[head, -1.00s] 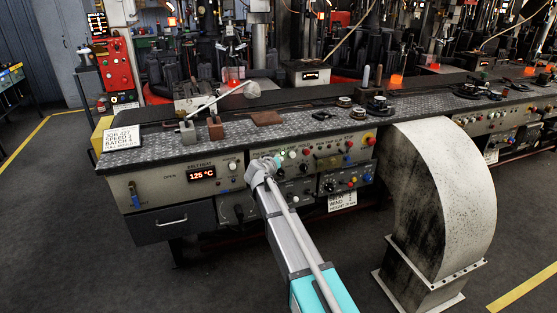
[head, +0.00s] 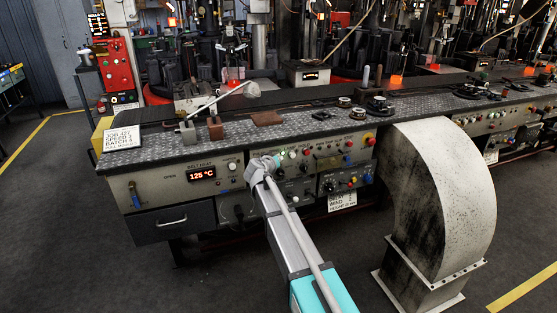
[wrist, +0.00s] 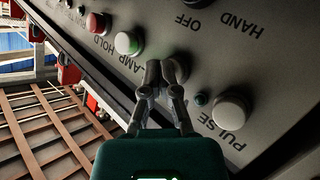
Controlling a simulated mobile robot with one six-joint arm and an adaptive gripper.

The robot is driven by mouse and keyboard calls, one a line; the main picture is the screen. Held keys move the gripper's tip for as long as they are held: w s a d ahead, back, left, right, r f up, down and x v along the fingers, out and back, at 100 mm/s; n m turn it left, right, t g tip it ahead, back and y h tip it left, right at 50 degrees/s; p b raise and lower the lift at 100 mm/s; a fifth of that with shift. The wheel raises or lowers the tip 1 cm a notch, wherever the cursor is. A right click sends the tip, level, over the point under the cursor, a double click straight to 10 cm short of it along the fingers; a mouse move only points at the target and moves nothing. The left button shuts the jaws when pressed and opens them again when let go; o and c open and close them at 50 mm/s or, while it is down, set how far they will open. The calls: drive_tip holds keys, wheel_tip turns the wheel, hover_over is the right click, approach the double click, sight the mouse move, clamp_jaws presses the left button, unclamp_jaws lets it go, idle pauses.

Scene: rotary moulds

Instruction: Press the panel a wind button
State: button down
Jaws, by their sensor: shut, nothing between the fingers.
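The grey control panel (head: 318,168) is on the bench front, behind the end of my arm. In the wrist view the panel face (wrist: 215,62) appears tilted with its lettering upside down. My gripper (wrist: 165,72) is shut and empty, its fingertips at the panel face; I cannot tell whether they touch it. A white button (wrist: 231,110) by the word PULSE is to their right. A white button with a green rim (wrist: 128,43) is to their upper left, near LAMP HOLD. Whatever lies behind the fingertips is hidden. I cannot read a WIND button label in either view.
A belt-heat display (head: 202,174) reads 125 °C left of my arm. A card (head: 342,200) with the word WIND hangs below the panel. A large curved duct (head: 450,190) stands to the right. A drawer (head: 171,223) is at the lower left. Open floor lies in front.

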drive_tip(key=shift+a, duration=0.1)
idle(0.7)
drive_tip(key=s+d, duration=0.2)
drive_tip(key=s, duration=0.4)
drive_tip(key=shift+f, duration=0.15)
idle(0.4)
drive_tip(key=shift+d, duration=0.1)
